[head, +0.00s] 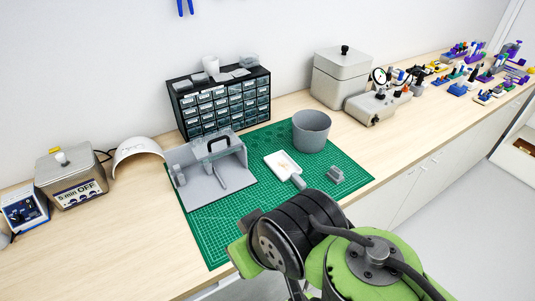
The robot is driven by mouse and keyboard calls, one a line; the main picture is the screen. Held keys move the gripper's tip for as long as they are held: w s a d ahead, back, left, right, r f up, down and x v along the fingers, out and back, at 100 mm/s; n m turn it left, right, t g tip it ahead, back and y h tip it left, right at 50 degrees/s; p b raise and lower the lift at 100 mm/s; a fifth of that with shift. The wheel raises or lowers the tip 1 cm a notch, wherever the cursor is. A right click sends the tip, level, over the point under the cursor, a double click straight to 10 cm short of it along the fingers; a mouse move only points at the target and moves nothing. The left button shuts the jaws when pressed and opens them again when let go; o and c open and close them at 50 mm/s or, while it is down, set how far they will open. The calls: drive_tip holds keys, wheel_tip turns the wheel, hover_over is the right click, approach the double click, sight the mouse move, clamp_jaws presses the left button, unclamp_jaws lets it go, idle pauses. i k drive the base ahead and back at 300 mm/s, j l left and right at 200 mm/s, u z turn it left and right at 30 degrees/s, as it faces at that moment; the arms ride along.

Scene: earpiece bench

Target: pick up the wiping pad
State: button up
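No thing in the head view can be told for sure as the wiping pad. A flat white piece (281,164) with a small beige patch lies on the green cutting mat (213,235). A small grey piece (297,181) touches or lies just in front of its near corner. A small grey notched block (335,176) sits to the right on the mat. My green and black arm fills the lower right of the picture, on the near side of these things. My gripper's fingers do not show.
A grey bin (311,131) stands behind the white piece. A grey holder (211,173) stands to the left, before a drawer cabinet (219,102). A lidded box (342,77) and gauge device (378,105) stand at back right. The mat's front left is clear.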

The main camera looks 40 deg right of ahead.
sight(335, 175)
drive_tip(key=z, duration=1.75)
